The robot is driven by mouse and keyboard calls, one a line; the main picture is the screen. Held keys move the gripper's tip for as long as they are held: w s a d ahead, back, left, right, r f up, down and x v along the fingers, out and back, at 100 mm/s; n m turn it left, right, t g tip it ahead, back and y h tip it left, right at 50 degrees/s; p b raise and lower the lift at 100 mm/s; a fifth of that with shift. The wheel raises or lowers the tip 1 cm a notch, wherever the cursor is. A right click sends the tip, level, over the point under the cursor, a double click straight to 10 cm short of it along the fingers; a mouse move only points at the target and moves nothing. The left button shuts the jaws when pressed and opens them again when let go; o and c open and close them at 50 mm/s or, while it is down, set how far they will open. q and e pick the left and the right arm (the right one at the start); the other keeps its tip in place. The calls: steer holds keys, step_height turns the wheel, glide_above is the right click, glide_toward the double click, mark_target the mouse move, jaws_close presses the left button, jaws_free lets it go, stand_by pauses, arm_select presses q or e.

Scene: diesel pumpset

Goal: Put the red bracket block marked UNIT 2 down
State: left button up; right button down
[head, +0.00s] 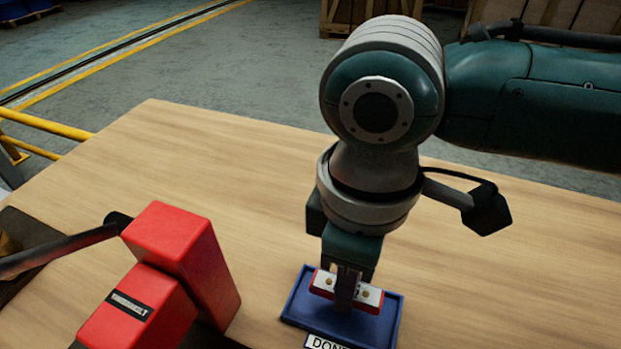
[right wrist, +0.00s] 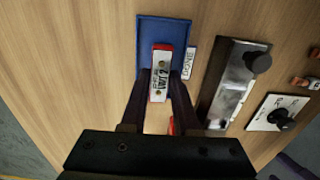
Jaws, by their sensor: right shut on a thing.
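The red bracket block (head: 372,297) has a white top face with small brass-coloured spots. In the right wrist view the block (right wrist: 161,62) shows a white face with black lettering that seems to read UNIT 2. My right gripper (head: 345,300) points down and is shut on the middle of the block; its fingers (right wrist: 160,88) lie on both sides of it. The block is within the outline of a blue tray (head: 300,312) labelled DONE (head: 327,343). I cannot tell whether its underside touches the tray floor. My left gripper is not in view.
A large red machine part (head: 185,245) with a dark label stands left of the tray, with a dark bar beside it. The right wrist view shows a metal-faced fixture (right wrist: 232,85) and a white plate with a black knob (right wrist: 283,115). The wooden table (head: 230,160) behind the tray is clear.

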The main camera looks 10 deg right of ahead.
steer(key=shift+f+b, duration=0.45)
steer(key=shift+f, duration=1.5)
steer(key=shift+f, duration=0.2)
steer(key=c, duration=0.9)
jaws_free()
steer(key=shift+r, duration=0.15)
